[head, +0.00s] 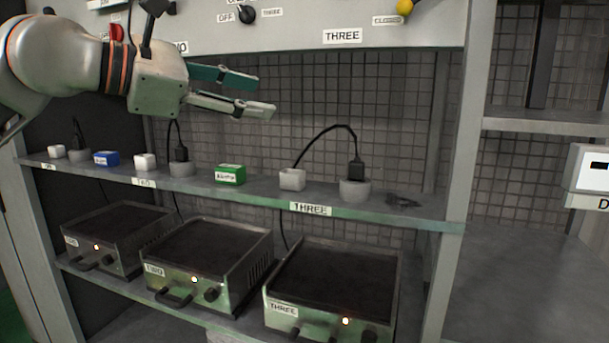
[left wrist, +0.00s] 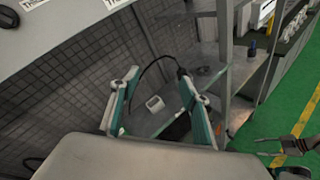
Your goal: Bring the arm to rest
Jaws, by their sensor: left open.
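My left gripper (head: 262,95) comes in from the left, in front of the upper panel and above the middle shelf. Its two teal and grey fingers are apart, with nothing between them, and point right. In the left wrist view the open fingers (left wrist: 158,75) frame a white block (left wrist: 154,103) on the shelf, beyond and apart from them. A dark shape (left wrist: 287,145) at the lower right of that view may be my right gripper; its jaw state is unclear. The head view does not show my right gripper.
The middle shelf (head: 420,212) carries a green block (head: 230,175), a blue block (head: 106,158), white blocks and round sockets with black plugs (head: 356,170). Several hot plates (head: 335,280) with lit lamps stand below. A post (head: 470,120) rises right of the gripper.

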